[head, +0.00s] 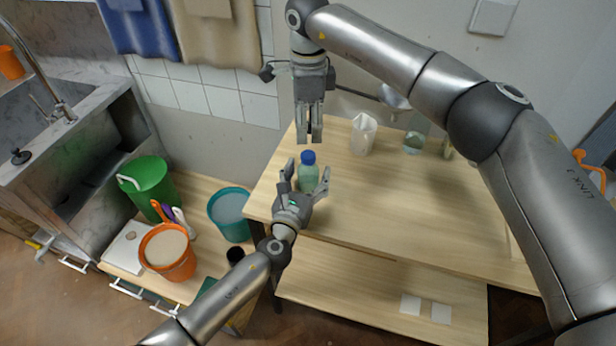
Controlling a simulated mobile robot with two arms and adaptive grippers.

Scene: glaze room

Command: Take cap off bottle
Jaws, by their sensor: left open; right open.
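A green translucent bottle (308,179) with a blue cap (308,157) stands upright on the wooden table (420,200), near its left end. The cap is on the bottle. My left gripper (308,178) is open, with one finger on each side of the bottle; I cannot tell whether they touch it. My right gripper (309,138) points down above and just behind the cap. Its fingers look close together but are open, with nothing seen between them. The bottle's lower part is partly hidden by my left gripper.
A white carton (362,135) and a glass jar (414,142) stand at the table's back. Left of the table are a teal bucket (229,214), an orange bucket (167,252) and a green bucket (148,185). The table's middle is clear.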

